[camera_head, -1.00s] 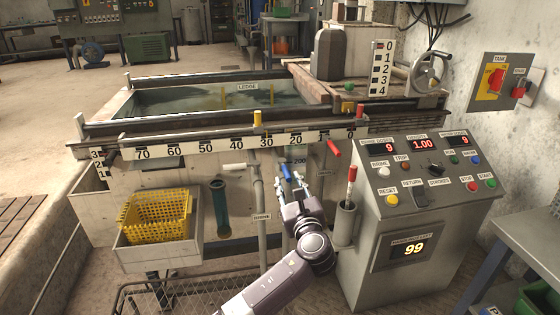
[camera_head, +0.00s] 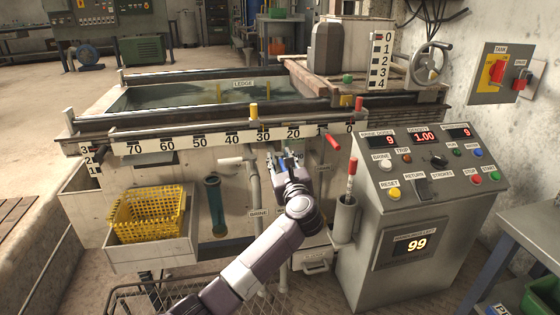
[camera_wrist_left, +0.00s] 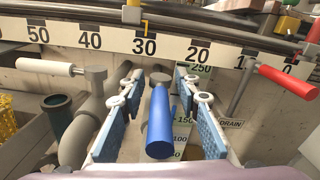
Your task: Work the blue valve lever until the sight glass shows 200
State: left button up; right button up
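The blue valve lever (camera_wrist_left: 160,125) points towards the camera in the left wrist view. My left gripper (camera_wrist_left: 160,85) is open, its blue-padded fingers on either side of the lever with gaps between. In the head view my left gripper (camera_head: 284,160) is at the tank front below the ruler and hides the lever. The sight glass scale (camera_wrist_left: 182,128) is just right of the lever, partly covered by the right finger. Its 250 and 150 marks show; the 200 mark is hidden, and I cannot read the level. My right gripper is not in view.
A white-handled valve (camera_wrist_left: 45,67) is left of the lever and a red lever (camera_wrist_left: 287,82) is to the right. The ruler (camera_head: 200,142) runs above. A holder with a red-topped stick (camera_head: 346,215) and the control console (camera_head: 425,190) stand right; a yellow basket (camera_head: 148,214) stands left.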

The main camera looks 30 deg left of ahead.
pick_arm(q)
jog(key=shift+c, duration=0.5)
grip_shut()
